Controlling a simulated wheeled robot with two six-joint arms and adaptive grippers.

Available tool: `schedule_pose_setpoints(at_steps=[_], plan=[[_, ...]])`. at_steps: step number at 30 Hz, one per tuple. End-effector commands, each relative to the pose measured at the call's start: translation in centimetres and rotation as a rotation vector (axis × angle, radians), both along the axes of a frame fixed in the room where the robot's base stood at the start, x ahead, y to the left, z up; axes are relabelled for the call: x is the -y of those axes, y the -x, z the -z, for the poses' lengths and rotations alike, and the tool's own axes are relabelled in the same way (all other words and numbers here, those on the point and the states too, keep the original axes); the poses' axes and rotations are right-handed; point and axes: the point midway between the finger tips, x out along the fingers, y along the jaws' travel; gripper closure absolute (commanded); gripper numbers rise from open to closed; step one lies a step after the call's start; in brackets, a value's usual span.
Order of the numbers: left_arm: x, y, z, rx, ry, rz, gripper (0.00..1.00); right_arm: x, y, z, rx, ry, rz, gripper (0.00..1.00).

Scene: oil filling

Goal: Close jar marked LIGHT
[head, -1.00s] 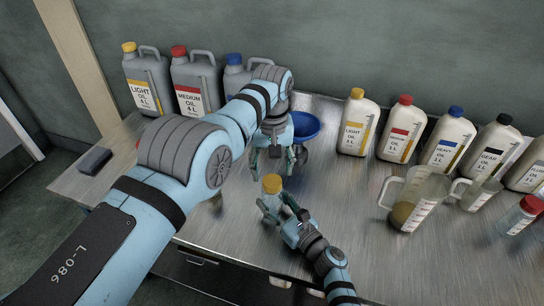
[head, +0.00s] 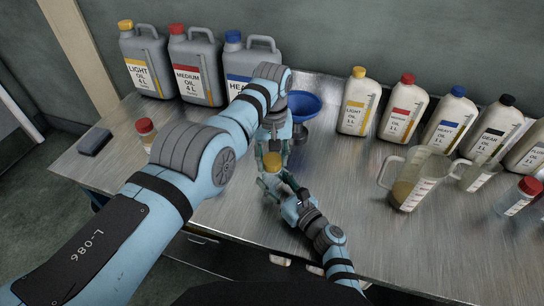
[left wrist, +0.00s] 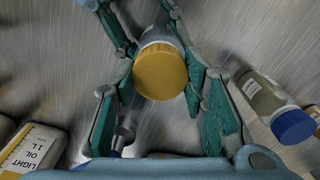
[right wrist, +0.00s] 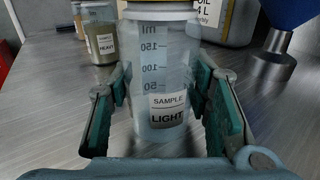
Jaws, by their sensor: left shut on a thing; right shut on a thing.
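The clear jar marked LIGHT (right wrist: 160,90) stands upright on the metal table in the right wrist view, with its top cut off. My right gripper (head: 281,186) is shut around its body. A yellow lid (left wrist: 160,72) is on top of the jar and also shows in the head view (head: 272,159). My left gripper (head: 272,149) is above the jar, pointing down, and is shut on the lid, with a finger on each side. I cannot tell how tightly the lid is seated.
A blue funnel (head: 305,104) stands just behind my left gripper. A measuring jug (head: 412,183) and several oil bottles are to the right. Large grey canisters (head: 195,75) line the back left. A red-capped jar (head: 146,133) is at the left. The table's front right is clear.

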Motion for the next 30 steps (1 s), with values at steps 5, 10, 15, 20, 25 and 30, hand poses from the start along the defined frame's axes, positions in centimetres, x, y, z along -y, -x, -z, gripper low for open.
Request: schedule_pose_setpoints(at_steps=[5, 10, 15, 20, 25, 30], plan=[[-0.1, 0.0, 0.0, 0.0, -0.001, 0.051, 0.95, 0.0, 0.0, 0.0, -0.001, -0.001, 0.001, 1.0], [-0.1, 0.0, 0.0, 0.0, -0.001, 0.05, 0.39, 0.0, 0.0, 0.0, 0.0, 0.0, 0.0, 1.0], [0.0, 0.0, 0.0, 0.0, -0.001, 0.05, 0.38, 0.0, 0.0, 0.0, 0.0, 0.0, 0.0, 1.0], [0.0, 0.0, -0.1, 0.0, 0.0, 0.05, 0.38, 0.0, 0.0, 0.0, 0.0, 0.0, 0.0, 1.0], [0.0, -0.2, -2.0, 0.0, -0.001, 0.05, 0.38, 0.0, 0.0, 0.0, 0.0, 0.0, 0.0, 1.0], [-0.1, -0.1, -5.2, 0.0, -0.003, 0.051, 0.38, 0.0, 0.0, 0.0, 0.0, 0.0, 0.0, 1.0]])
